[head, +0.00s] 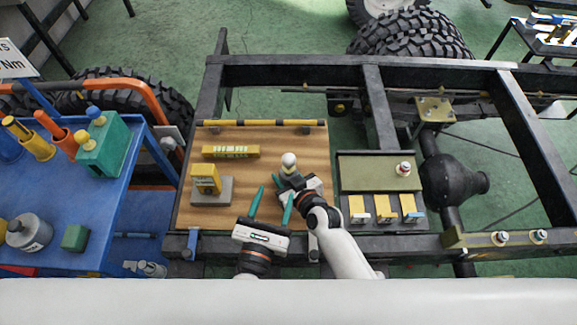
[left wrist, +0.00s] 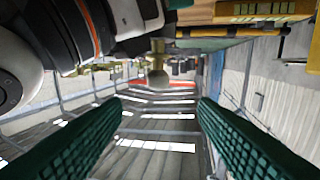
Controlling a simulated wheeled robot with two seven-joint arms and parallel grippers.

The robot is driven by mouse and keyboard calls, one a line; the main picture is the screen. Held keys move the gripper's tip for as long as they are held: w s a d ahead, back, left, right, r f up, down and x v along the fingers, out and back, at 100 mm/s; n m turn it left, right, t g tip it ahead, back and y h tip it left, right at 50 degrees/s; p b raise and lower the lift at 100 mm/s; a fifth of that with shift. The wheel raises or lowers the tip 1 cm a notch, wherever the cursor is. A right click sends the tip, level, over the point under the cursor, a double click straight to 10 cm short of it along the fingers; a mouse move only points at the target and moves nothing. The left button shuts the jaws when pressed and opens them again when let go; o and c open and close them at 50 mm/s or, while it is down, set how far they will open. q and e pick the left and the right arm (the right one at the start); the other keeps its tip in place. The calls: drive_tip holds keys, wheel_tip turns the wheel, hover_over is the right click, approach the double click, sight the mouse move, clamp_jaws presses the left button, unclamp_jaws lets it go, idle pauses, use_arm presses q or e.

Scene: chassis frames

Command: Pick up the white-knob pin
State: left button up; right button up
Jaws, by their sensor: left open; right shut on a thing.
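My left gripper (head: 272,200) is open and empty, just left of the right gripper. Its teal fingers also show in the left wrist view (left wrist: 158,115), apart from the pin.
The wooden board (head: 245,215) carries a yellow bar (head: 230,151) and a yellow device (head: 205,179) on a grey block. A dark tray (head: 345,172) with yellow blocks and another knobbed piece (head: 403,168) lies right. A blue cart (head: 110,235) stands left. Black chassis rails surround the board.

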sight(287, 165)
use_arm(q)
drive_tip(key=x, duration=0.6)
drive_tip(key=shift+w+d, duration=0.1)
drive_tip(key=shift+x, duration=2.65)
drive_tip(key=shift+d+f, duration=0.1)
drive_tip(key=shift+f, duration=0.1)
drive_tip(key=c, duration=1.2)
drive_tip(key=shift+o, duration=0.2)
drive_tip(key=shift+r, duration=5.05)
use_arm(e)
drive_tip(key=o, duration=1.1)
drive_tip(key=shift+o, duration=0.2)
